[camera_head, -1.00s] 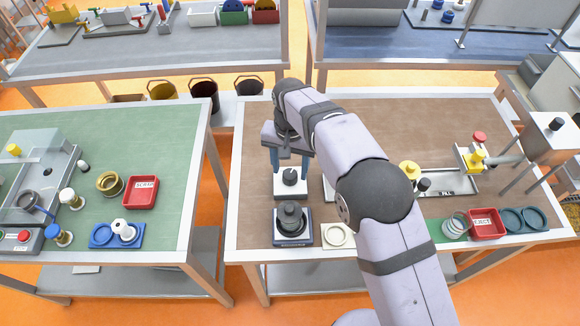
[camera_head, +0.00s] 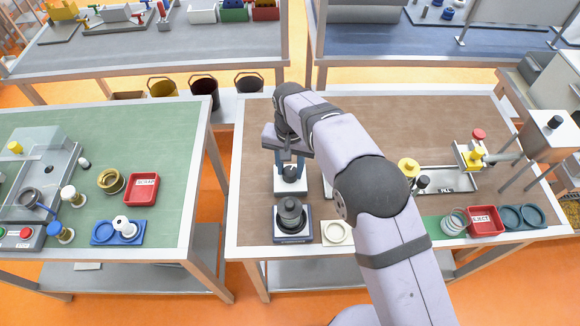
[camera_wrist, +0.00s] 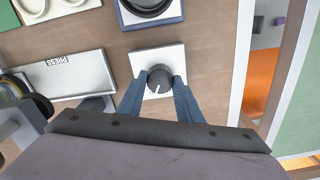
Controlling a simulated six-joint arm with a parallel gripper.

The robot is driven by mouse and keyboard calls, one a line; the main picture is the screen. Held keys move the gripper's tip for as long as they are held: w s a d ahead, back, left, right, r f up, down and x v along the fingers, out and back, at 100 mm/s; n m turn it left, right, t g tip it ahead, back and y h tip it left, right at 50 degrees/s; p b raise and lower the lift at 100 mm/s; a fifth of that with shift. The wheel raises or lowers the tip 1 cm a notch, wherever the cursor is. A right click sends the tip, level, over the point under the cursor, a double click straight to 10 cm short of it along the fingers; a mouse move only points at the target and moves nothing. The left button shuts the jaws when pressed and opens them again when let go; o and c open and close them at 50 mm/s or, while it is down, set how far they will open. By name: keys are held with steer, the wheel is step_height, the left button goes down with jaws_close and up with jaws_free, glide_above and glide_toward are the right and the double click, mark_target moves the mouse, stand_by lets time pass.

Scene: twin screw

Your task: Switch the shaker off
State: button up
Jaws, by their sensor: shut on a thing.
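The shaker (camera_head: 292,237) stands near the front left of the brown table, a dark round body on a blue-grey base; part of it shows at the top of the wrist view (camera_wrist: 148,10). Behind it is a white switch box (camera_head: 289,189) with a black round knob (camera_wrist: 159,79). A white pointer line on the knob points toward the bottom of the wrist view. My gripper (camera_wrist: 160,86) is shut on the knob from above, one blue finger on each side. In the head view my gripper (camera_head: 289,170) partly hides the box.
A cream dish (camera_head: 337,232) stands right of the shaker. A grey plate marked PRESS (camera_wrist: 70,75) lies beside the switch box. A red REJECT tray (camera_head: 485,221) stands at the front right. Bare brown tabletop lies left of the box.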

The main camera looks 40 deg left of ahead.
mark_target(290, 171)
steer(key=n, duration=0.6)
steer(key=shift+n+b, duration=0.3)
steer(key=shift+b, duration=0.1)
steer(key=n, duration=0.5)
steer(key=shift+r, duration=0.1)
steer(key=shift+a, duration=0.1)
steer(key=o, duration=1)
steer(key=shift+o, duration=0.2)
steer(key=shift+r+b, duration=1.35)
steer(key=shift+r, duration=2.3)
